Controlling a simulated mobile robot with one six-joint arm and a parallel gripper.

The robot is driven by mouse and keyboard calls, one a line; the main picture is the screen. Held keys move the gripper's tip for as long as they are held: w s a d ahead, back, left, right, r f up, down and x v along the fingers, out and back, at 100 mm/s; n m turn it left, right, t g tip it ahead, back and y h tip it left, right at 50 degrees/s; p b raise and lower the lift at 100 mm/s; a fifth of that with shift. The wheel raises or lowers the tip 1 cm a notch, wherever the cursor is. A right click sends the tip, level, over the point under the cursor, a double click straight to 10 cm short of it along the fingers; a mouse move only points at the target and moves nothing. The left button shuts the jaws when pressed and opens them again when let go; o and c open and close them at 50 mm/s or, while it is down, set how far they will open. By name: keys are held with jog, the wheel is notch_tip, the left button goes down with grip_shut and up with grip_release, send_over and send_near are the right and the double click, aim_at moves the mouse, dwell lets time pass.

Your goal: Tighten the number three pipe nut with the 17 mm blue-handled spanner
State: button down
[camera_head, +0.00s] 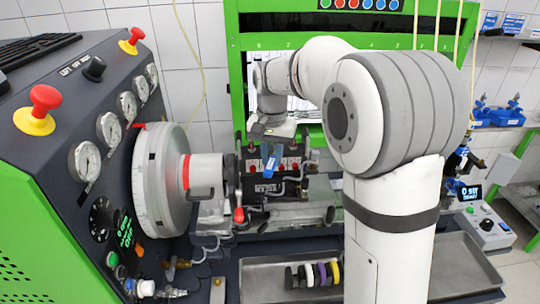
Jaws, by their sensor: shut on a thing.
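My gripper (272,137) is at the end of my white arm, above the dark pump (287,175) in the middle of the bench. It is shut on the blue-handled spanner (271,158), whose blue part shows below the fingers in front of the pump's upper edge. The spanner's jaw end is too small to make out. Several pipe outlets with reddish marks line the pump's top. I cannot tell which is the number three nut, or whether the spanner touches a nut.
A metal tray (262,292) in front holds several tools with coloured handles (312,274). A large grey drum (160,180) and the gauge panel (95,130) stand close on the left. The green frame (236,95) rises behind. A control box (484,225) is at right.

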aim_at(267, 174)
jog(key=shift+s+a+b, duration=0.3)
jog(key=shift+s, duration=0.5)
jog(key=shift+s+a+b, duration=0.25)
jog(key=shift+s, duration=0.6)
jog(key=shift+s+a+b, duration=0.3)
jog(key=shift+s, duration=0.5)
jog(key=s+r+p, duration=0.2)
jog(key=r, duration=0.1)
jog(key=a+r+p, duration=0.1)
jog(key=r, duration=0.1)
jog(key=shift+s, duration=0.4)
